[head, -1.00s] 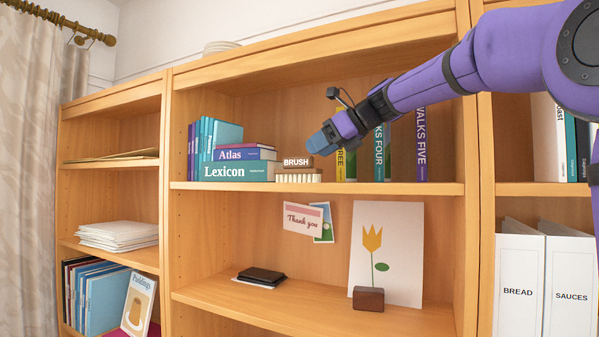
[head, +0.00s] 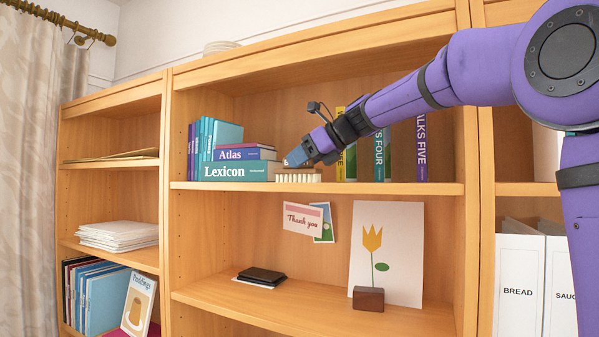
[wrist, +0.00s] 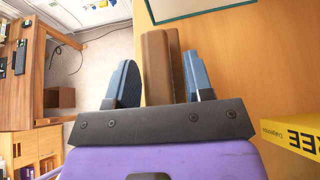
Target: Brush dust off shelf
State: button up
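The brush (head: 297,177), with a brown wooden back and pale bristles, rests bristles down on the middle shelf board (head: 400,188), just right of the lying books. My gripper (head: 297,158) is at the brush in the head view and partly covers its back and label. In the wrist view, the brown brush back (wrist: 157,60) lies between the two blue fingers of my gripper (wrist: 162,78). A gap shows beside the left finger; the right finger is very near the brush. The gripper looks open around it. I cannot make out any dust.
The Lexicon (head: 230,172) and Atlas (head: 230,154) books lie close left of the brush. Upright books, including a yellow one (head: 351,165), stand to its right behind my arm. A side panel (head: 467,130) bounds the shelf on the right.

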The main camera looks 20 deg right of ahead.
jog(key=c, duration=0.3)
jog(key=shift+r, duration=3.05)
